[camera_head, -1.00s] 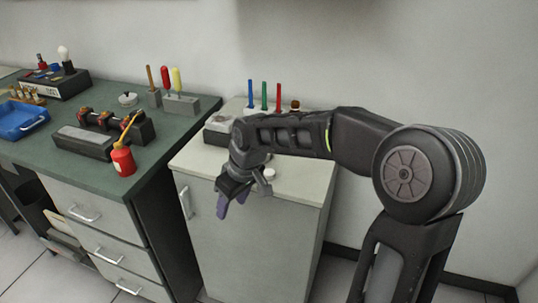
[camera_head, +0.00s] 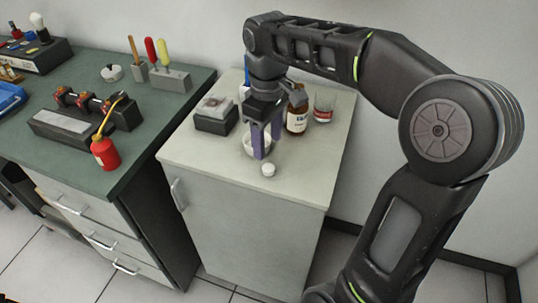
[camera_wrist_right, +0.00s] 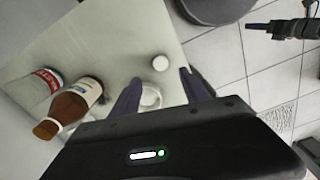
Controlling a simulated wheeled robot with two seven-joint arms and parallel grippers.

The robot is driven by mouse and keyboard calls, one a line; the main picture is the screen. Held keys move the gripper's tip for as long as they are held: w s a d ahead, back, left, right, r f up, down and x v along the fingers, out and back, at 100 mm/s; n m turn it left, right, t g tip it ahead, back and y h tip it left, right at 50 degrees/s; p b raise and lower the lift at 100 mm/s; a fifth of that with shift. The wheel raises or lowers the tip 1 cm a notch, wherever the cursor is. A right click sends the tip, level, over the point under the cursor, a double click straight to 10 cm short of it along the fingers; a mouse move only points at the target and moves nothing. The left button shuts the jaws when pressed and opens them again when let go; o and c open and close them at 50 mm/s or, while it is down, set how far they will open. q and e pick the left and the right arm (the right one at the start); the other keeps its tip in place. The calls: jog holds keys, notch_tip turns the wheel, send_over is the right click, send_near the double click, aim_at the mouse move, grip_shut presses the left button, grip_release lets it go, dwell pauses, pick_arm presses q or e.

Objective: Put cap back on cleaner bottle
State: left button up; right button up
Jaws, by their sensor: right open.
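A small white cap (camera_head: 268,170) lies on the light cabinet top, and it also shows in the wrist view (camera_wrist_right: 160,63). The brown cleaner bottle (camera_head: 298,119) with a white label stands behind it to the right; its top shows brown, with no white cap, in the wrist view (camera_wrist_right: 70,107). My right gripper (camera_head: 265,146) is open and points down, its purple fingers behind the cap and left of the bottle, with nothing between them. My left gripper (camera_wrist_right: 262,27) seems to be at the wrist view's upper right, far from the cabinet; its opening is unclear.
A white dish (camera_wrist_right: 151,98) is partly hidden by my right fingers. A red-and-white jar (camera_head: 323,108) stands right of the bottle. A grey box (camera_head: 215,118) sits at the left. The green bench (camera_head: 140,160) is beside the cabinet.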

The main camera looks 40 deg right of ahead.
aim_at(269, 168)
jog(key=shift+s+a+r, duration=0.1)
jog(key=shift+s+a, duration=0.1)
jog(key=shift+s, duration=0.05)
jog(key=shift+f, duration=1.35)
jog(key=shift+d+f+p, duration=0.2)
jog(key=shift+f+p, duration=0.1)
jog(key=shift+f, duration=2.3)
jog(key=shift+c, duration=0.2)
grip_shut()
